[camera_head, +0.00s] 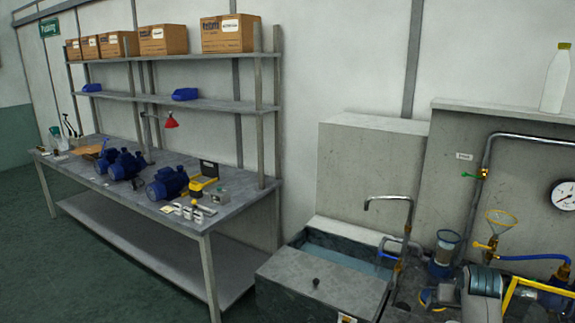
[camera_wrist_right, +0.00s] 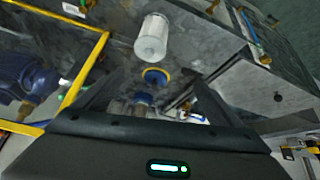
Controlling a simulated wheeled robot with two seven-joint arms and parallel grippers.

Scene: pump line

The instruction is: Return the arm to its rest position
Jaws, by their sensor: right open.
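My right gripper (camera_wrist_right: 152,82) shows in the right wrist view, its two dark fingers spread apart with nothing held between them. Beyond the fingers are a clear cylinder (camera_wrist_right: 151,40) and a yellow-and-blue ring (camera_wrist_right: 156,77); both look apart from the fingers. In the head view, a grey banded part of my right arm (camera_head: 482,293) is at the lower right, beside the yellow frame (camera_head: 512,292) and in front of the clear cylinder with a blue base (camera_head: 445,248). The fingers are hard to make out there. My left gripper is not in view.
A grey sink (camera_head: 318,285) with a bent tap (camera_head: 388,198) stands left of the arm.

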